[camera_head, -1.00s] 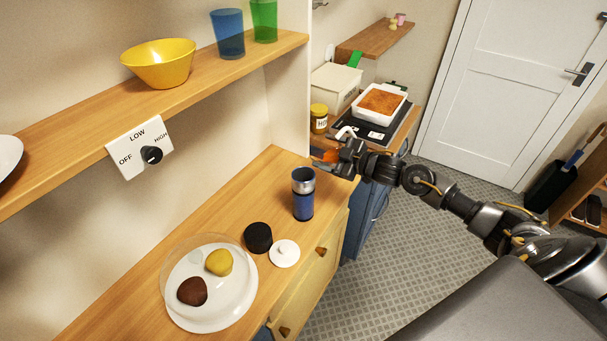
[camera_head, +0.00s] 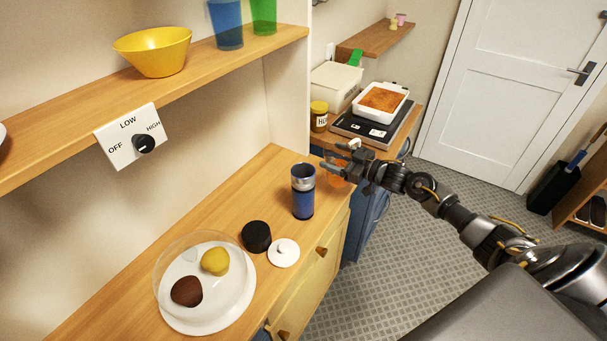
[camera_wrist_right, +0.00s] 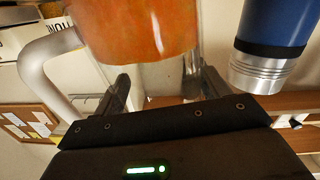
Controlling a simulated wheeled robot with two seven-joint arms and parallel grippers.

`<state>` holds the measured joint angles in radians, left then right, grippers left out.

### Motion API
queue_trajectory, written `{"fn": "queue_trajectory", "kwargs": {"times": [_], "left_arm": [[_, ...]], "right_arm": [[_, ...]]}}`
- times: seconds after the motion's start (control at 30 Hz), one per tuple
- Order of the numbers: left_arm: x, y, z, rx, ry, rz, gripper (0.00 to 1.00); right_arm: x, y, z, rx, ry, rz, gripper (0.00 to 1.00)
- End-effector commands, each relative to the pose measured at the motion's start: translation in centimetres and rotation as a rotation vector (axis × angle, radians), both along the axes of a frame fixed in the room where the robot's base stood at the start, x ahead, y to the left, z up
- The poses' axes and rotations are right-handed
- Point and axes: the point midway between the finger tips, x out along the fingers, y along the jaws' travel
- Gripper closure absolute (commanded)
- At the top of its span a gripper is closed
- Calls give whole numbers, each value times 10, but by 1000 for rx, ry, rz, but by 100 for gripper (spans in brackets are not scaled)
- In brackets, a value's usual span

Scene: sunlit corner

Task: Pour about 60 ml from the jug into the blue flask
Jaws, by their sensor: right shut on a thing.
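The blue flask (camera_head: 303,196) stands upright on the wooden counter, its silver rim open at the top. It also shows at the right of the wrist view (camera_wrist_right: 277,30), upside down in that picture. My right gripper (camera_head: 340,166) is just right of the flask in the head view, above the counter's edge, and is shut on the jug. The orange jug (camera_wrist_right: 140,28) fills the top of the wrist view, with a pale curved handle at its left. In the head view the jug is mostly hidden by the gripper; its tilt and level are unclear. My left gripper is out of view.
A black cap (camera_head: 256,237) and a white lid (camera_head: 283,253) lie beside the flask. A clear dome covers a plate (camera_head: 235,307) with two round items. Above is a shelf (camera_head: 75,138) with a yellow bowl (camera_head: 153,53). A dial panel (camera_head: 123,150) hangs beneath it.

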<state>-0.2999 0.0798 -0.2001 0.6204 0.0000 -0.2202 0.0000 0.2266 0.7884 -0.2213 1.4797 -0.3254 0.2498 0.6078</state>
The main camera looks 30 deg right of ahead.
Motion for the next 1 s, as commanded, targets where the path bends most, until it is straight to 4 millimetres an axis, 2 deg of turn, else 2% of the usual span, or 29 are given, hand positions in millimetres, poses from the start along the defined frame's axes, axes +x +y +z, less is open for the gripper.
{"fn": "queue_trajectory", "kwargs": {"times": [0.1, 0.3, 1.0], "left_arm": [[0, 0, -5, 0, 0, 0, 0], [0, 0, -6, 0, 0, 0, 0], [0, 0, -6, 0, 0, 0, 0]], "right_arm": [[2, -6, -4, 92, 12, -1, 67], [2, -10, -6, 155, 24, 0, 67], [2, -10, -6, 156, 25, 1, 67]]}}
